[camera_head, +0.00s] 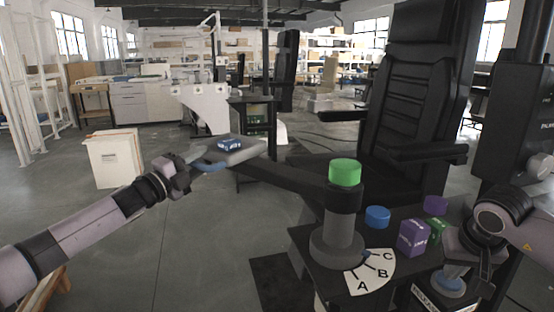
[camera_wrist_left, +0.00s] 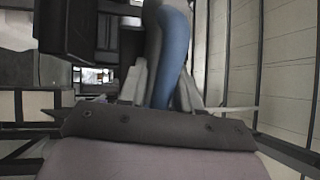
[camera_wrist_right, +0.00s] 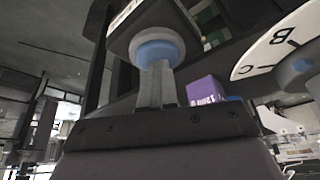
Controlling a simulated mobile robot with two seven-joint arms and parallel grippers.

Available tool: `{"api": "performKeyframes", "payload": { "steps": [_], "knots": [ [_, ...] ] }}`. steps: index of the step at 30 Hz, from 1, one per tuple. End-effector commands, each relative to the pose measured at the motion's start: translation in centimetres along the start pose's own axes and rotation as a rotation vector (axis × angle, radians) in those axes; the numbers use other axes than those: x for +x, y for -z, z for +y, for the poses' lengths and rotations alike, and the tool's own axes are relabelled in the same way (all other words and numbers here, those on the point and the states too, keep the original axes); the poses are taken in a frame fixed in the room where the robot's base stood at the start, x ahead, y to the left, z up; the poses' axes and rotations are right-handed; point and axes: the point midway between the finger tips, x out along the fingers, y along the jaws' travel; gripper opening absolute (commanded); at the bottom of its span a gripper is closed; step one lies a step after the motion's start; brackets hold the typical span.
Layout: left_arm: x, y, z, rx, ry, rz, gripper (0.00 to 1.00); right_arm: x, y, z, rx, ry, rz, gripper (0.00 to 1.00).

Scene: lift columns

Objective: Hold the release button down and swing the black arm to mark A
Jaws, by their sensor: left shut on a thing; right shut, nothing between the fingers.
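The black arm (camera_head: 285,180) reaches left from a grey column with a green cap (camera_head: 345,172) to a grey tray (camera_head: 245,152) bearing a blue block (camera_head: 230,143). My left gripper (camera_head: 194,166) is shut on the blue handle (camera_head: 209,166) at the tray's outer end; the handle also fills the left wrist view (camera_wrist_left: 174,58). The white mark plate (camera_head: 371,272) shows A, B and C, with a small blue pointer by C.
A blue cylinder (camera_head: 377,216), a purple block (camera_head: 412,238), a green block (camera_head: 437,229) and another purple piece (camera_head: 435,205) stand right of the column. A black seat (camera_head: 415,110) is behind. A pale box (camera_head: 113,158) stands on the floor at left.

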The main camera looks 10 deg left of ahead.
Motion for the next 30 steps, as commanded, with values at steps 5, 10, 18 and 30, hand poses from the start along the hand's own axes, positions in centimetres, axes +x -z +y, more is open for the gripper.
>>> {"api": "performKeyframes", "payload": {
  "steps": [5,10,18,30],
  "knots": [
    [0.2,0.6,0.0,-0.003,0.004,0.019,0.00,0.2,-0.1,0.2,0.001,-0.005,-0.004,0.00],
    [0.2,0.6,-0.1,-0.002,0.005,0.018,0.36,0.2,-0.1,0.2,0.002,-0.005,-0.004,0.00],
    [0.1,0.2,-0.1,0.001,0.003,0.010,0.44,0.2,-0.1,0.2,0.001,-0.005,-0.004,0.00],
    [-2.7,0.0,0.1,0.001,0.000,0.006,0.44,0.2,-0.1,0.1,0.001,-0.004,-0.004,0.00]
  ]
}}
